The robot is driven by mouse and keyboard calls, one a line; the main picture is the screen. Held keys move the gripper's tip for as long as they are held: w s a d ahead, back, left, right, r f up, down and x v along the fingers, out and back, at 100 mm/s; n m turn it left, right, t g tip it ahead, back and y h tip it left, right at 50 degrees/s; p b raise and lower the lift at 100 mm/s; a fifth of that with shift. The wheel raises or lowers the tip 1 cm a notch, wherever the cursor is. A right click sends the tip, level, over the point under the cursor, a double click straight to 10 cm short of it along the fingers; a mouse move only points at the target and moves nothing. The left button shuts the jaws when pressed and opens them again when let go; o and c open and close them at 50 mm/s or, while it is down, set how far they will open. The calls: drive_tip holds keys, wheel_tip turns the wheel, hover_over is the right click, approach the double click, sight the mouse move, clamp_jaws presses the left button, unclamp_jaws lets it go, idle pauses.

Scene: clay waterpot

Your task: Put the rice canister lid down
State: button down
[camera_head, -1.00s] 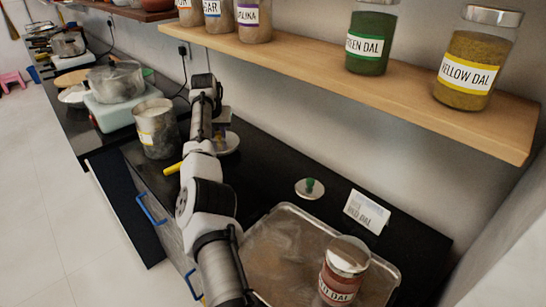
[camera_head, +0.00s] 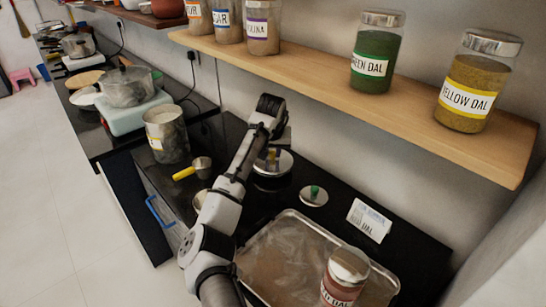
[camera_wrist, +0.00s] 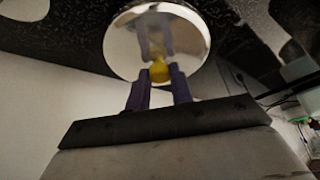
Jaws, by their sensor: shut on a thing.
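The rice canister lid (camera_head: 284,163) is a round, shiny metal disc with a yellow knob. My gripper (camera_head: 271,156) is shut on the knob and holds the lid level over the back of the black counter. A dark shape shows just under the lid; I cannot tell whether the lid touches the counter. In the wrist view the lid (camera_wrist: 122,45) lies beyond the fingertips (camera_wrist: 160,72), which close on the knob from both sides. The metal canister (camera_head: 167,138) stands open at the left, with pale contents near its rim.
A small lid with a green knob (camera_head: 313,196) lies just right of the held lid. A metal tray (camera_head: 290,222) with a red dal jar (camera_head: 346,277) and a label card (camera_head: 369,220) are in front and right. A yellow-handled scoop (camera_head: 201,167) lies left. A wooden shelf (camera_head: 330,88) hangs above.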

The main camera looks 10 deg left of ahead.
sight(273, 160)
drive_tip(key=shift+d+f+p, duration=0.15)
drive_tip(key=shift+f+p, duration=0.45)
drive_tip(key=shift+f, duration=1.2)
drive_tip(key=shift+f, duration=0.1)
drive_tip(key=c, duration=1.2)
unclamp_jaws()
drive_tip(key=shift+c, duration=0.2)
drive_tip(key=shift+r, duration=0.2)
drive_tip(key=b+v, duration=0.1)
drive_tip(key=v, duration=0.6)
drive_tip(key=shift+s+r+b, duration=0.1)
drive_tip(key=shift+r+b, duration=0.05)
drive_tip(key=shift+b, duration=0.25)
